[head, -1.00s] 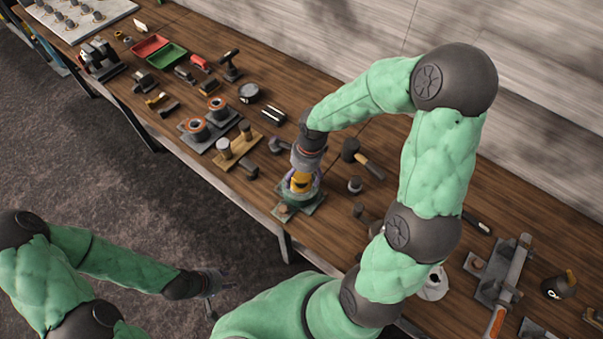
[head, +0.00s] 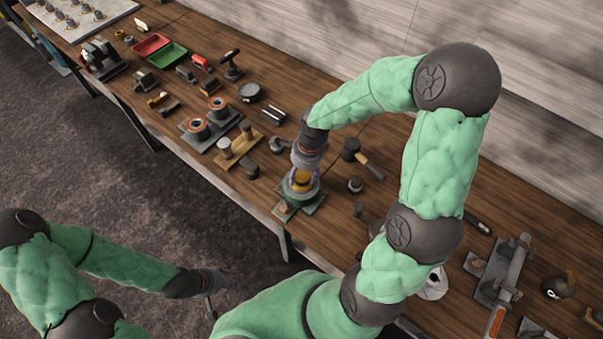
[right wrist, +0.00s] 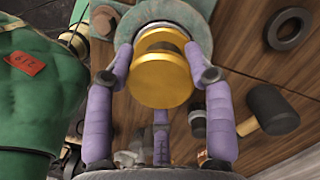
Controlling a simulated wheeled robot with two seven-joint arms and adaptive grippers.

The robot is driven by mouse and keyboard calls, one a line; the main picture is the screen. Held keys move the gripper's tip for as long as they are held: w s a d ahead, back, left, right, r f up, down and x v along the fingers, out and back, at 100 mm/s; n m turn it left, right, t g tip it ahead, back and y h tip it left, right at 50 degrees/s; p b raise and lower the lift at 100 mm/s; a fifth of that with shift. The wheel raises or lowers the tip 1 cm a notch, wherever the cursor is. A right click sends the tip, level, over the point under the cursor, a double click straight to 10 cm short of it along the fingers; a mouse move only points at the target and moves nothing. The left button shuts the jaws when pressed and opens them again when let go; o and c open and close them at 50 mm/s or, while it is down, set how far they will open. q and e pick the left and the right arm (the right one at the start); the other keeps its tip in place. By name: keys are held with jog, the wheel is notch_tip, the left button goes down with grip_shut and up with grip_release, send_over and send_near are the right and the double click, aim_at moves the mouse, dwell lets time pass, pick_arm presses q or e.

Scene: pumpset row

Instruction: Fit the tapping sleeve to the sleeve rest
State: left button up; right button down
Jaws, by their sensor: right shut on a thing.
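A gold cylindrical piece, apparently the tapping sleeve (right wrist: 160,85), sits between the purple fingers of my right gripper (right wrist: 160,58) in the right wrist view. My right gripper (head: 301,176) is shut on it. Below it is a green round-based fixture (head: 285,208) near the table's front edge; its green rim (right wrist: 199,14) shows in the wrist view. I cannot tell whether the piece touches the fixture, or whether this fixture is the sleeve rest. My left gripper (head: 209,285) is low, in front of the table, away from these things; its jaws are too small to read.
Dark tools lie close by.

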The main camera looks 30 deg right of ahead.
jog(key=shift+r+p, duration=0.65)
jog(key=shift+r, duration=0.65)
jog(key=shift+r+p, duration=0.3)
jog(key=shift+r, duration=0.35)
jog(key=shift+w, duration=0.1)
jog(key=w+d+f+p, duration=0.1)
jog(key=w+d, duration=1.1)
jog(key=shift+w, duration=0.25)
jog(key=shift+f, duration=0.15)
jog(key=shift+f+b, duration=1.7)
jog(key=shift+f, duration=0.95)
jog(key=shift+f, duration=0.4)
